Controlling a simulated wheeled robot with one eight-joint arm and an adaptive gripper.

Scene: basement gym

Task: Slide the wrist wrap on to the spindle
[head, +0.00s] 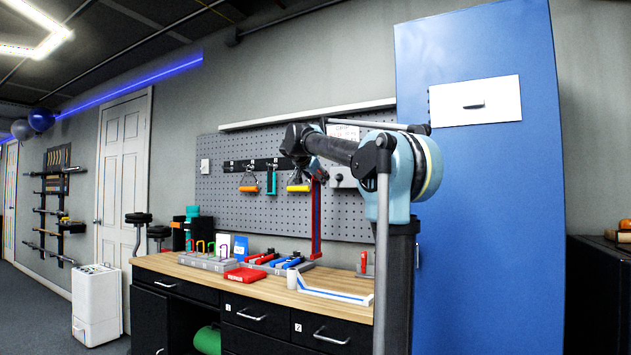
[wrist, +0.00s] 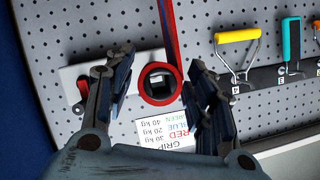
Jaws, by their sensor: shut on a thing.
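The wrist wrap's red ring (wrist: 144,92) is between the fingers of my gripper (wrist: 160,92) in the wrist view. My gripper is shut on it. Its red and blue strap (wrist: 171,28) runs up out of the wrist view; in the head view the red strap (head: 316,220) hangs below my gripper (head: 312,176). A pale plate (wrist: 72,76) is on the pegboard behind the ring. A dark shape (wrist: 158,83), perhaps the spindle, shows through the ring. I cannot tell whether the ring is around it or in front of it.
The pegboard (head: 225,215) holds a hook rail with a yellow handle (wrist: 236,36) and a teal handle (wrist: 291,40). A printed card (wrist: 165,134) is close by the ring. The workbench (head: 200,270) below carries several racks and tools. A tall blue panel (head: 485,200) stands to the right.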

